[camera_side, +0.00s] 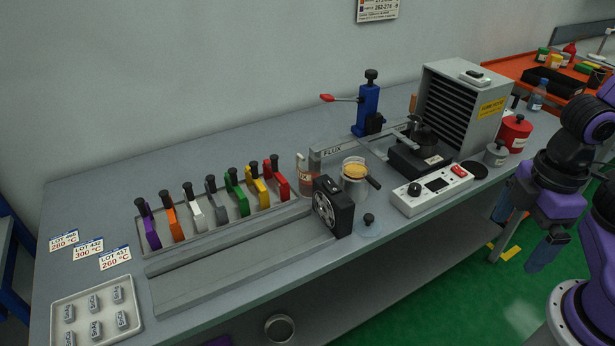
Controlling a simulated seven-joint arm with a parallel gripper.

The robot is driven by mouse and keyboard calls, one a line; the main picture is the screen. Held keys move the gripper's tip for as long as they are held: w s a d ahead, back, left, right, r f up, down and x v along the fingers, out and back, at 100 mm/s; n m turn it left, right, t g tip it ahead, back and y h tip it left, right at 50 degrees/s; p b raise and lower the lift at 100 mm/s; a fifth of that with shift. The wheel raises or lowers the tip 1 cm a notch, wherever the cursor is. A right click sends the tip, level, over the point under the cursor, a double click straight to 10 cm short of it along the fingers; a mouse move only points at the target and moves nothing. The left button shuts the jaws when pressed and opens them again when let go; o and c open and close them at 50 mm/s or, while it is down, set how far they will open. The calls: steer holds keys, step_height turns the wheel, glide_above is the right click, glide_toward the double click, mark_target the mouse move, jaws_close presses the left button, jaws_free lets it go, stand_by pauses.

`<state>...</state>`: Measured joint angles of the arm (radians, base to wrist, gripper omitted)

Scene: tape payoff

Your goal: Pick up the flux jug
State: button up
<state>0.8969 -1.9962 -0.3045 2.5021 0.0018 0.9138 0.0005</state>
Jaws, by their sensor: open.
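A clear jug (305,183) with reddish-amber contents stands on the bench behind the black fan unit. Its label is partly hidden and shows an X; I take it for the flux jug. A grey bar marked FLUX (333,152) is just right of it. A metal cup (354,188) with amber contents and a dark handle stands to the right of the fan. My gripper (525,227) is at the right, off the bench's front edge and well away from the jug. Its two fingers are apart, and I see nothing between them.
The black fan unit (333,206) stands close in front of the jug. A rack (208,228) of several coloured-handled tools is to the left. A white control box (432,190), a louvred grey cabinet (463,105) and a red can (514,134) are to the right.

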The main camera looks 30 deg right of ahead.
steer(key=c, duration=1.4)
steer(key=w+a+r+m+t, duration=0.1)
steer(key=w+a+m, duration=0.1)
steer(key=w+a, duration=0.35)
steer(key=w+a+r+m, duration=0.1)
steer(key=w+a+m, duration=0.15)
steer(key=w, duration=0.65)
steer(key=m+t+h, duration=0.1)
steer(key=m+t, duration=0.2)
steer(key=m, duration=0.7)
glide_above(298, 157)
steer(key=s, duration=0.6)
step_height(298, 157, down, 2)
steer(key=x, duration=1.7)
steer(key=shift+w+a+r, duration=0.1)
steer(key=shift+w+a, duration=0.15)
steer(key=shift+a, duration=0.05)
